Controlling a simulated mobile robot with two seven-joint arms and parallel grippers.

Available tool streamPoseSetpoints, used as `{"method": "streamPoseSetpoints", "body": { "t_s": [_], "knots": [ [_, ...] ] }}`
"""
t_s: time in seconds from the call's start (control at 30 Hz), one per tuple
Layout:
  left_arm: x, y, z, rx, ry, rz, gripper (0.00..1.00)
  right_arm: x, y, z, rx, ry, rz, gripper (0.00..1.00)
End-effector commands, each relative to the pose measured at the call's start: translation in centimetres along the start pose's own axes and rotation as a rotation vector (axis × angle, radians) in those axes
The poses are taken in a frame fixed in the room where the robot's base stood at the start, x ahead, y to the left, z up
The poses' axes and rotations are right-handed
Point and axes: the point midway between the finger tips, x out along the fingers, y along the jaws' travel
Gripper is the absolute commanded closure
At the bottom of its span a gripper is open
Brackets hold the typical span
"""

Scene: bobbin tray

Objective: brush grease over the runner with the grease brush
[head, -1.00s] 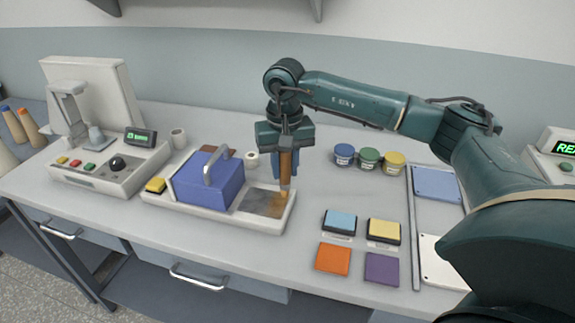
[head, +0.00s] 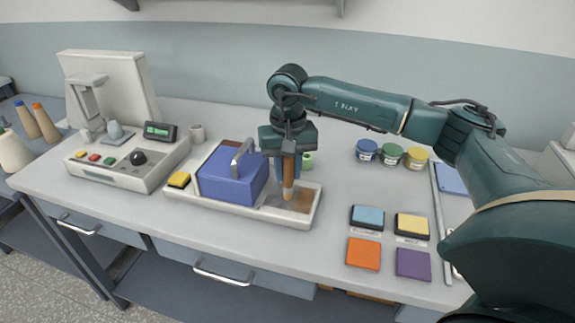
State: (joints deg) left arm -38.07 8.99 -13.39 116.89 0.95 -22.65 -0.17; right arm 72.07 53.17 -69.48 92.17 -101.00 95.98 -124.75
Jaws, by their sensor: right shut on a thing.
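My right gripper (head: 289,178) is shut on the grease brush (head: 288,191), a stick with a brown handle and a pale orange tip. It holds the brush upright, tip down, over the right part of a white tray (head: 250,216). The tip is at or just above a brown and grey strip (head: 302,202) in the tray, which looks like the runner; I cannot tell whether they touch. A blue block (head: 230,181) with a grey handle sits in the tray just left of the brush. My left gripper is out of view.
A yellow button (head: 179,180) is at the tray's left end. Blue, green and yellow pots (head: 391,155) stand at the back right. Coloured pads (head: 366,217) lie right of the tray. A control box (head: 125,165) stands at the left.

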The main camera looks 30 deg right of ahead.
Motion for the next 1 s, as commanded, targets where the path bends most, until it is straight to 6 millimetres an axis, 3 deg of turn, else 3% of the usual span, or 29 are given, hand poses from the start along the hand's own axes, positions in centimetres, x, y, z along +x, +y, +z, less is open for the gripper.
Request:
{"method": "streamPoseSetpoints", "body": {
  "t_s": [0.13,1.0],
  "knots": [
    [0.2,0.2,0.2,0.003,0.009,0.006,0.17,1.1,0.0,0.0,0.001,0.0,0.0,0.97],
    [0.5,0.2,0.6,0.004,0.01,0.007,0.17,1.8,0.0,0.0,0.0,0.0,-0.001,0.97]
  ]
}}
